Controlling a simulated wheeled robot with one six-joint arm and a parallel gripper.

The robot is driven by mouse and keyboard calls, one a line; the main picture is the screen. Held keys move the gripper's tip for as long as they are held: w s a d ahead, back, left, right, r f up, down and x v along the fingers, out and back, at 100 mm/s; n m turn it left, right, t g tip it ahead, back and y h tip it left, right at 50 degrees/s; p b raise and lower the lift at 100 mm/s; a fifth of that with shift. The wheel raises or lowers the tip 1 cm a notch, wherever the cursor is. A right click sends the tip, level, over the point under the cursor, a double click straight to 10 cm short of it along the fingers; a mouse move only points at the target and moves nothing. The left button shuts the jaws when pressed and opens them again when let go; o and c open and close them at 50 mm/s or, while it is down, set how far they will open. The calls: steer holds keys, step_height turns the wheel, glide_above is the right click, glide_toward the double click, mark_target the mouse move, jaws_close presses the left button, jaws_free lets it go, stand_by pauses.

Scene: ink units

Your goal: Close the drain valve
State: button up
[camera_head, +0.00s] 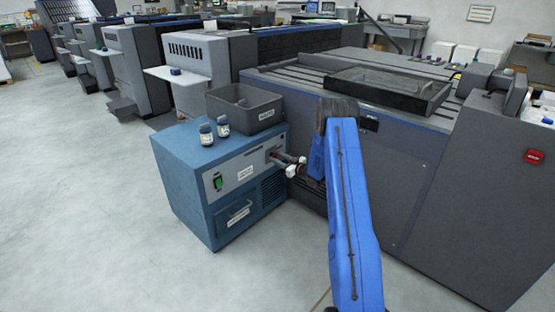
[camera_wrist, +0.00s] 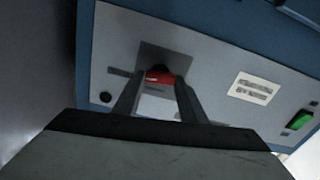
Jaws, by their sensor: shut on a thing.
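The drain valve's red handle (camera_wrist: 158,76) shows in the wrist view between my two fingers, in front of a grey plate on the cabinet's panel. My gripper (camera_wrist: 157,88) is shut on the handle, and the fingers hide part of it. In the head view my gripper (camera_head: 276,157) reaches the right part of the blue cabinet's (camera_head: 185,182) front panel, and only a small spot of red shows there. How far the handle is turned cannot be told.
A grey bin (camera_head: 262,117) and two small jars (camera_head: 206,135) stand on the cabinet top. A green switch (camera_head: 218,182) is on the panel's left. A large grey press (camera_head: 420,150) stands close behind and right. The floor at left is clear.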

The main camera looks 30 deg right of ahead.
steer(key=n, duration=0.8)
steer(key=shift+s+a+f, duration=0.1)
steer(key=n, duration=0.4)
steer(key=shift+f, duration=0.1)
steer(key=shift+f+n, duration=0.1)
steer(key=shift+n, duration=2)
steer(key=shift+a, duration=0.1)
steer(key=o, duration=1.1)
steer(key=shift+s, duration=0.1)
steer(key=v, duration=1.7)
steer(key=shift+s, duration=0.1)
